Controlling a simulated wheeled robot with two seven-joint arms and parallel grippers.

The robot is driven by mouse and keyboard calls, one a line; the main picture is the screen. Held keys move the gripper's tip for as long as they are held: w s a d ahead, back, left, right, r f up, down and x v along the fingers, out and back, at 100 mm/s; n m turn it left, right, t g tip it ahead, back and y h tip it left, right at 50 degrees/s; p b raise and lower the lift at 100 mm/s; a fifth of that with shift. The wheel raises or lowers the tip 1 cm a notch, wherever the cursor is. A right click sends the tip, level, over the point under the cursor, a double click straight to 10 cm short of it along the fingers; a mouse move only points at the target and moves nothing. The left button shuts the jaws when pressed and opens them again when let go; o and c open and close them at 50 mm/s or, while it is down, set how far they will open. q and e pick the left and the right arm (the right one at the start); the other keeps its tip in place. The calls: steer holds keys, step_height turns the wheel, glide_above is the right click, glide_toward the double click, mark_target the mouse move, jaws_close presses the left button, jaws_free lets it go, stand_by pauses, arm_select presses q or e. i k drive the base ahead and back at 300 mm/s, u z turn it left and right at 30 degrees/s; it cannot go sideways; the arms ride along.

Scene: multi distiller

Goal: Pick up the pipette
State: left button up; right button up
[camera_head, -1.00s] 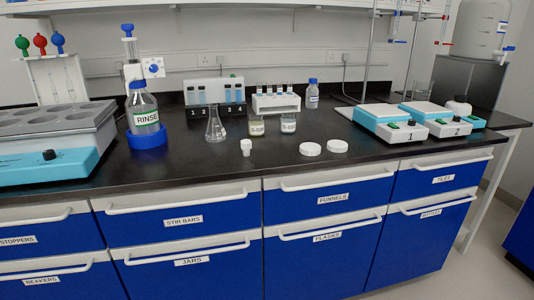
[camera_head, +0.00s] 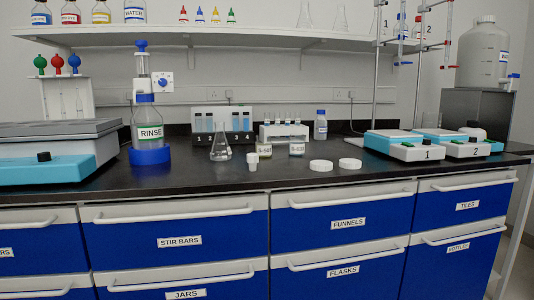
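A white stand (camera_head: 47,98) at the back left holds three upright pipette-like pieces with a green bulb (camera_head: 40,63), a red bulb (camera_head: 56,62) and a blue bulb (camera_head: 74,62). Their thin stems show only faintly, and the bench device in front hides the foot of the stand. I cannot tell which one is the task's pipette. Neither of my grippers is in view.
A grey and blue device (camera_head: 50,168) fills the bench's left end, in front of the stand. The RINSE bottle (camera_head: 148,131) stands right of it. A flask (camera_head: 221,142), small jars and white lids (camera_head: 321,165) are mid-bench. A shelf (camera_head: 200,38) hangs above. The front middle is clear.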

mark_target(57, 62)
steer(key=u, duration=1.25)
